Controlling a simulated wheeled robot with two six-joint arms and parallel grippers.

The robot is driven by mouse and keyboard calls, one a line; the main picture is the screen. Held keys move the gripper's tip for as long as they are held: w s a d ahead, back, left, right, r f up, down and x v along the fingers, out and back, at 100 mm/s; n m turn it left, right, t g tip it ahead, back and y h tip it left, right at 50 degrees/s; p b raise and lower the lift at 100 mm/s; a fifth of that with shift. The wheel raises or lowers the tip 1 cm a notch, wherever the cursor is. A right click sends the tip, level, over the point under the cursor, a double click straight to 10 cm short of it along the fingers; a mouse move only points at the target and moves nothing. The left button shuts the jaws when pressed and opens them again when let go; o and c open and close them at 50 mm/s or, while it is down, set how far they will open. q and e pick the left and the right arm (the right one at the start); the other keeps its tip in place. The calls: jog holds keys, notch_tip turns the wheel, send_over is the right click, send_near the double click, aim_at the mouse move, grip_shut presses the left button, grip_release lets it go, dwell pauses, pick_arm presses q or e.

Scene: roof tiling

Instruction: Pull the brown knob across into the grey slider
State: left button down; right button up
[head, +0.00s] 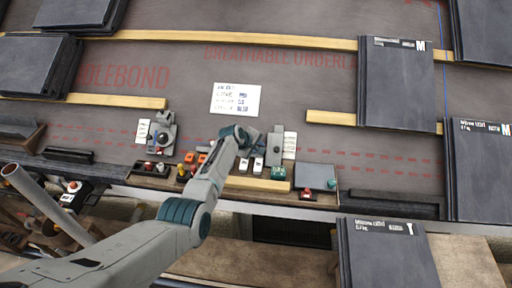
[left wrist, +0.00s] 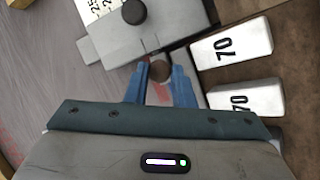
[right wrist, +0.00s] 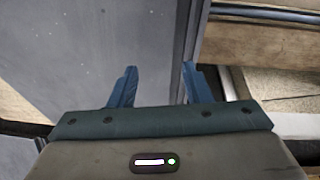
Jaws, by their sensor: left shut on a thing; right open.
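The brown knob (left wrist: 160,69) is a small round thing between the fingertips of my left gripper (left wrist: 161,76), which is shut on it. The grey slider (left wrist: 150,42), a flat grey body with a black knob and a number scale, lies just beyond the fingertips. In the head view the grey slider (head: 275,146) stands right of my left gripper (head: 252,142), whose wrist hides the brown knob there. My right gripper (right wrist: 157,82) is open and empty over dark slate; it does not show in the head view.
White blocks marked 70 (left wrist: 232,43) lie close right of the left fingers. A similar grey device (head: 162,136) stands further left. A tray of coloured pieces (head: 265,184) runs along the roof edge. Slate stacks (head: 398,85) stand to the right. A paper sheet (head: 236,99) lies above.

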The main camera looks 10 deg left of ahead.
pick_arm(q)
jog(key=shift+d, duration=0.25)
jog(key=c, duration=1.2)
grip_release()
jog(key=shift+d, duration=0.1)
jog(key=shift+c, duration=0.2)
pick_arm(e)
jog(key=shift+d, duration=0.1)
pick_arm(q)
jog(key=shift+a, duration=0.2)
